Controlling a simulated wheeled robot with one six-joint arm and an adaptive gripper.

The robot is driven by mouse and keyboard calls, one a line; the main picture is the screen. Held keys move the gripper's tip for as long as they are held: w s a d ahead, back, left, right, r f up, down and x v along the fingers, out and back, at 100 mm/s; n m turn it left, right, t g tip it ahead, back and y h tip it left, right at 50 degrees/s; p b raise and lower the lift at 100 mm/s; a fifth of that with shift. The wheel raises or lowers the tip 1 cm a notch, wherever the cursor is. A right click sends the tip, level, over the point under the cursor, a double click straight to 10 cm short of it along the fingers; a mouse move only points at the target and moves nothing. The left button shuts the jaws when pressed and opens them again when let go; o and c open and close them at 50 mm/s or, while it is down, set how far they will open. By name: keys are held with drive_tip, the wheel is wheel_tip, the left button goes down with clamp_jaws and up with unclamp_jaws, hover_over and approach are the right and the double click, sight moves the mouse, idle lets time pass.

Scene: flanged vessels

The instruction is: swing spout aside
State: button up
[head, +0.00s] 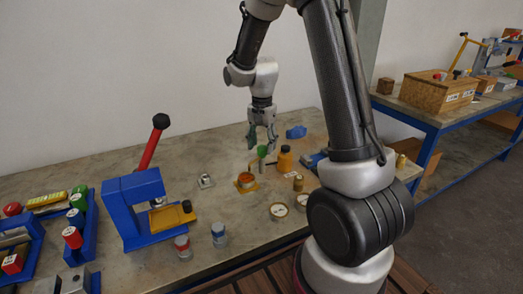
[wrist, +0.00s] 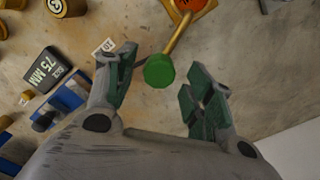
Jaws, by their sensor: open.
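The spout is a brass arm (wrist: 178,36) with a round green knob (wrist: 159,71) at its end. In the wrist view it runs up to a yellow-brass vessel with an orange top (wrist: 192,5), cut by the frame edge. In the head view the green knob (head: 262,151) shows just below my gripper (head: 262,143), beside the vessel (head: 246,181) on the table. My gripper is open, its green-padded fingers pointing down. In the wrist view the knob appears between the two fingers, with space on both sides. I cannot tell how far above the knob the fingertips are.
An orange bottle (head: 285,160) and a blue lump (head: 296,132) stand close to the right. Two round gauges (head: 278,211) and a small brass part (head: 298,183) lie in front. A blue press with a red lever (head: 140,205) stands left. Bare tabletop (head: 215,145) lies behind left.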

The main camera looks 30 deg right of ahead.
drive_tip(key=shift+f, duration=1.35)
clamp_jaws()
